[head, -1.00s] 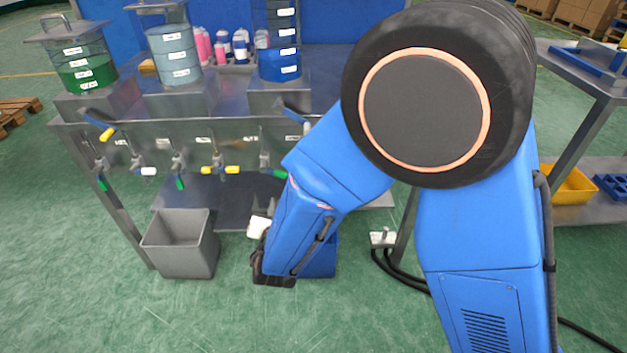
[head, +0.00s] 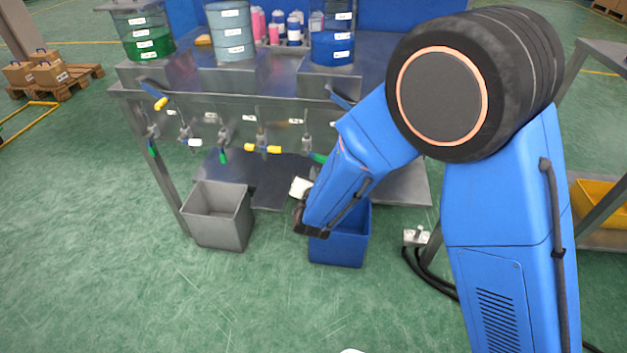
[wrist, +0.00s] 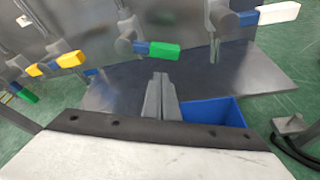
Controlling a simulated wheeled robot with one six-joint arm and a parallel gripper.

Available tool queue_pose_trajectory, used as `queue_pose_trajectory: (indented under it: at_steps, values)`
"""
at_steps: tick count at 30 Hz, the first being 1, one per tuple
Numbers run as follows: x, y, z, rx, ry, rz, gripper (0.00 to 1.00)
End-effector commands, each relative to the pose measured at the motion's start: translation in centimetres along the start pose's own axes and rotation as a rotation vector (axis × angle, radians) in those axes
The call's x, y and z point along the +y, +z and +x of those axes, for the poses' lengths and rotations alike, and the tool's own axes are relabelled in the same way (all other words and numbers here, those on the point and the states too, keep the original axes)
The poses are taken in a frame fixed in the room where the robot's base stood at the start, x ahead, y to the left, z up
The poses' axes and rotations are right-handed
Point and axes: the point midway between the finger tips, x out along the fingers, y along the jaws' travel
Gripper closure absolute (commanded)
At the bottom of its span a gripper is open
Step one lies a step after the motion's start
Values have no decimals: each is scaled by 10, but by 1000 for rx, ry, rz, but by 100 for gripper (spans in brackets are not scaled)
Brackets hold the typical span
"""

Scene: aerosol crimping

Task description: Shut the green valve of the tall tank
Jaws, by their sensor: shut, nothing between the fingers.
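My gripper (wrist: 160,80) is shut and empty in the wrist view, its tips pointing at the pipework just below a green valve handle (wrist: 165,50). A small gap seems to lie between them. This handle lies sideways, pointing right. In the head view the green handle (head: 318,157) shows beside my forearm, below the right-hand tank with blue liquid (head: 333,46), which looks like the tall tank; its top is cut off. My arm hides part of the pipes there. Another green handle (wrist: 27,95) is at far left in the wrist view.
Yellow handles (wrist: 70,60) lie left and a white handle (wrist: 280,13) right of the near green one. A blue bin (wrist: 215,110) stands below, a grey bin (head: 218,215) to its left. A steel shelf (wrist: 110,95) lies under the valves.

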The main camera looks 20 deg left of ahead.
Motion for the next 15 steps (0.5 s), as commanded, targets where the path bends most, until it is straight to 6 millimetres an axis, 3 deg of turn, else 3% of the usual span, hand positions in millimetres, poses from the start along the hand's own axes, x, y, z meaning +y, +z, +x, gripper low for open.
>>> queue_pose_trajectory:
  at_steps: [6,15]
  values:
    - [-1,18,-6,-1,-1,1,100]
    - [-1,23,-8,1,-2,-1,100]
